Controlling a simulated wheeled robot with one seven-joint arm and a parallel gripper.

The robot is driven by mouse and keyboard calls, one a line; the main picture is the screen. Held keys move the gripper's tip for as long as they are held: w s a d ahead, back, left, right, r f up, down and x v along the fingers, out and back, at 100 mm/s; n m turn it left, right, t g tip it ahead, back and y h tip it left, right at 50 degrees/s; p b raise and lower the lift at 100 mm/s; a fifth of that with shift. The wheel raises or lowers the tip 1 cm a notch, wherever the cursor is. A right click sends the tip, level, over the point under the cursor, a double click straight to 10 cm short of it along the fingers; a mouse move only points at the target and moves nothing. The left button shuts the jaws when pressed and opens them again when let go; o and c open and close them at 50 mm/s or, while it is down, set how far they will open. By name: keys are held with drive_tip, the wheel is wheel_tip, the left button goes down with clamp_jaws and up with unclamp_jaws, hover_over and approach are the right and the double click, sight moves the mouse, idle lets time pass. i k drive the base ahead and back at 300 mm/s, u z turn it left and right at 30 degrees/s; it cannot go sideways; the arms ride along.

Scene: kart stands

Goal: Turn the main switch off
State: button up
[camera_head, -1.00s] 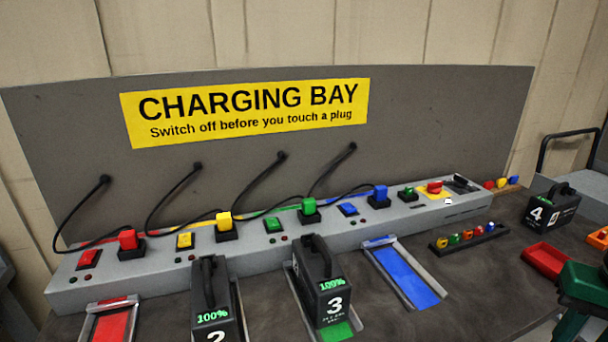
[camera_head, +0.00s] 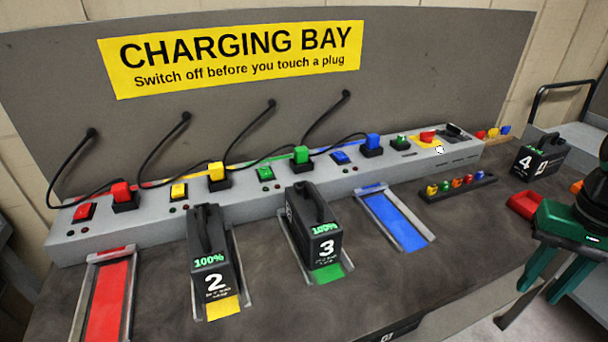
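The main switch appears to be the red knob (camera_head: 427,137) on a yellow plate (camera_head: 437,147) near the right end of the grey charging strip (camera_head: 330,185). Its exact turn position is too small to tell. My gripper (camera_head: 538,293), with a green body and two green fingers, is at the right edge, in front of and to the right of the switch and well apart from it. The fingers point down with a gap between them, and nothing shows between them.
Red, yellow, green and blue plugs with black cables stand along the strip. Batteries 2 (camera_head: 212,265) and 3 (camera_head: 318,235) stand in front; battery 4 (camera_head: 540,157) is at right. A rack of coloured pieces (camera_head: 457,187) lies before the switch. A red tray (camera_head: 525,204) is near my gripper.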

sight(424, 137)
drive_tip(key=u, duration=1.45)
drive_tip(key=k, duration=0.9)
drive_tip(key=z, duration=1.15)
drive_tip(key=i, duration=1)
